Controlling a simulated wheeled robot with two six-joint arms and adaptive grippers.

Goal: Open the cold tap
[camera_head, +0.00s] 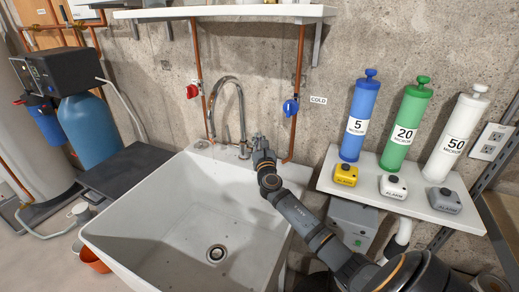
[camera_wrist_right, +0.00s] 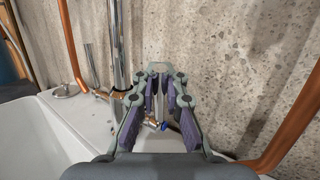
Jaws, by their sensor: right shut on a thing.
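The white sink (camera_head: 172,247) has a chrome gooseneck spout (camera_head: 240,110) at its back edge. My right gripper (camera_head: 262,146) is at the back right corner of the sink, right of the spout, and hides most of the cold tap. In the right wrist view my gripper (camera_wrist_right: 157,70) has its fingertips close together on the cold tap. A small blue mark (camera_wrist_right: 164,126) shows between the fingers, low down. The spout's chrome column (camera_wrist_right: 117,45) stands just left of the gripper. How far the tap is turned cannot be told. My left gripper is not in view.
A blue valve handle (camera_head: 290,107) sits on the right copper pipe beside the COLD label (camera_head: 318,100). A red valve handle (camera_head: 192,91) is on the left pipe. A shelf (camera_head: 400,200) with cylinders and alarm boxes stands right. The sink basin is empty.

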